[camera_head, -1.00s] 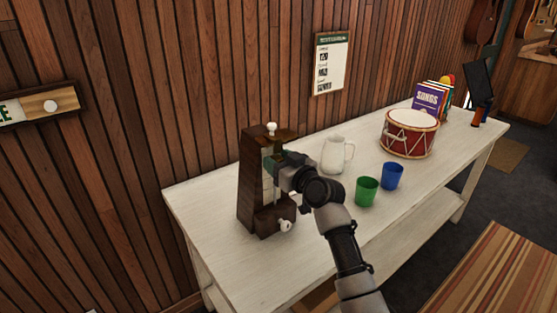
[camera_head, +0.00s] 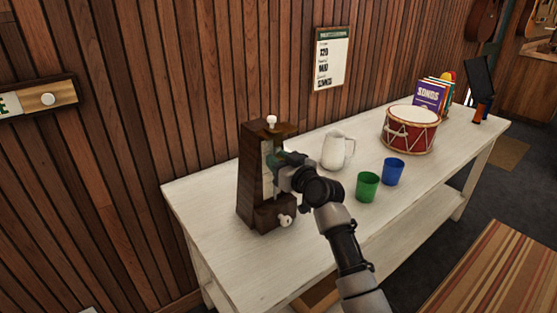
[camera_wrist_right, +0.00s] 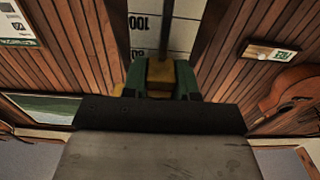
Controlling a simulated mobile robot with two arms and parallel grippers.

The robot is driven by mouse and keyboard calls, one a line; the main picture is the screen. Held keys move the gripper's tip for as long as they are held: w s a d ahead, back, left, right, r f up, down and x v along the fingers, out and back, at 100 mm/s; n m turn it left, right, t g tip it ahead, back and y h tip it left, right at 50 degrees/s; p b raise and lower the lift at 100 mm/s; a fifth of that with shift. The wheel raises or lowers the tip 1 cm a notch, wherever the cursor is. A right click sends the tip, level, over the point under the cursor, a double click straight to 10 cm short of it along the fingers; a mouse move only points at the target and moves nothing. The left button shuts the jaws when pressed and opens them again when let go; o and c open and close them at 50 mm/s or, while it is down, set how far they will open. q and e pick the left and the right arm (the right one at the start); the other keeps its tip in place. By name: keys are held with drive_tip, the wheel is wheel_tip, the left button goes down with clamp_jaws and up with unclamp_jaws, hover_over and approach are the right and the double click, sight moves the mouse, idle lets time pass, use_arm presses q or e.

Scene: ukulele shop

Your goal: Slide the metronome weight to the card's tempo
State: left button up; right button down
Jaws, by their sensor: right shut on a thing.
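A dark wooden metronome (camera_head: 252,180) stands upright at the left part of the white table, with a pale scale on its front. My right gripper (camera_head: 279,162) is at its front. In the right wrist view my right gripper (camera_wrist_right: 160,78) has green fingers shut on the brass-coloured weight (camera_wrist_right: 160,72). The weight is on a dark rod in front of the scale (camera_wrist_right: 140,22), where 100 is readable and a lower number is partly hidden. A printed card (camera_head: 330,60) hangs on the wall; its text is too small to read surely. My left gripper is out of view.
On the white table (camera_head: 225,262) are a white pitcher (camera_head: 335,151), a green cup (camera_head: 367,186), a blue cup (camera_head: 393,171), a red drum (camera_head: 409,130) and books (camera_head: 430,97). The wooden wall is close behind. The table's front left is bare.

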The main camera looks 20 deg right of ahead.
drive_tip(key=b, duration=0.6)
hover_over(279, 206)
wheel_tip(279, 206, down, 8)
drive_tip(key=shift+w+f, duration=0.1)
drive_tip(key=shift+p, duration=0.3)
drive_tip(key=c, duration=0.9)
unclamp_jaws()
drive_tip(key=v, duration=1)
drive_tip(key=shift+s+d, duration=0.15)
drive_tip(key=shift+s, duration=0.25)
